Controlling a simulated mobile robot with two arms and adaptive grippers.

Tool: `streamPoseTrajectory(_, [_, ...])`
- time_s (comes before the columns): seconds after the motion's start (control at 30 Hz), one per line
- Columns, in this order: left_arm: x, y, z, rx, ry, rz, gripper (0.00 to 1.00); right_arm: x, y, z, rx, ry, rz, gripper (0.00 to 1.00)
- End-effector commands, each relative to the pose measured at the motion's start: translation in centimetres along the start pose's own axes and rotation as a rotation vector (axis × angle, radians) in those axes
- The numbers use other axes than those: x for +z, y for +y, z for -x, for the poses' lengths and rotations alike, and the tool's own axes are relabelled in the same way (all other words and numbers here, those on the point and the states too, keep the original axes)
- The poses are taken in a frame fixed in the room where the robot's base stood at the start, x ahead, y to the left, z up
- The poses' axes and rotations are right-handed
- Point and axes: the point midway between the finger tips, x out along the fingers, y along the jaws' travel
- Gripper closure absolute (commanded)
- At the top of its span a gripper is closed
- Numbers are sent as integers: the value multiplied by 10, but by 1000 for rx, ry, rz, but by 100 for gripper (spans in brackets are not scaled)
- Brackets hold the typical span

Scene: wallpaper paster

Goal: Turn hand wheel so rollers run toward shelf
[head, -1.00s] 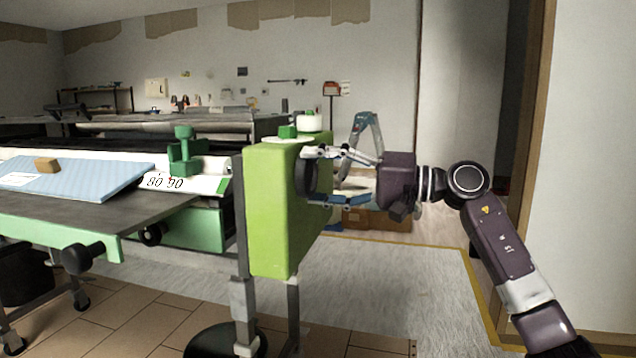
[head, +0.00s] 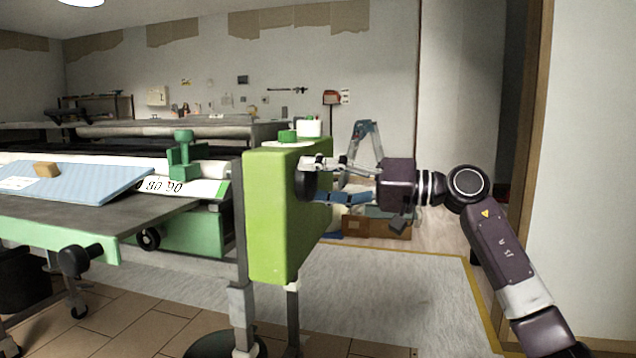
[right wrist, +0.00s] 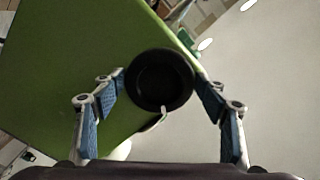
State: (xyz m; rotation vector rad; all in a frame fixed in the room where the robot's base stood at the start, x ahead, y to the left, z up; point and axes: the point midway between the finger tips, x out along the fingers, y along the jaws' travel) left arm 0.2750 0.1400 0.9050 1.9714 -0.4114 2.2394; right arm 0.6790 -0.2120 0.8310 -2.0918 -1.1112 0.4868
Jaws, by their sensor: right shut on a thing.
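The black hand wheel (head: 305,181) sits on the right side of the green machine housing (head: 272,215). My right gripper (head: 322,180) comes in from the right with its fingers on either side of the wheel, shut on it. In the right wrist view the dark round wheel (right wrist: 161,80) lies between the two blue-padded fingertips. The rollers cannot be made out clearly; a long pale roll (head: 75,158) runs along the machine's bed. My left gripper is not in view.
A black shelf (head: 98,100) stands at the back left. Boxes (head: 378,225) and a stepladder (head: 366,135) stand behind my right gripper. The floor mat (head: 390,290) is clear.

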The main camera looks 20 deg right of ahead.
Motion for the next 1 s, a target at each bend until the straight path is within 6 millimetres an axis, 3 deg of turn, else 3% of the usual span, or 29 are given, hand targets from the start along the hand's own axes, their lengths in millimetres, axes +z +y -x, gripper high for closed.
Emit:
streamPoseTrajectory(0.13, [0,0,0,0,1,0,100,0,1,0,3,-1,-2,58])
streamPoseTrajectory(0.17, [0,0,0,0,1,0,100,0,1,0,2,-1,-2,30])
streamPoseTrajectory(0.3, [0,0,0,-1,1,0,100,0,1,0,2,0,-2,17])
streamPoseTrajectory(0.67, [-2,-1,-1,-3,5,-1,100,0,1,6,2,1,-3,17])
streamPoseTrajectory(1.0, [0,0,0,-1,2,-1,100,0,2,72,4,1,-3,17])
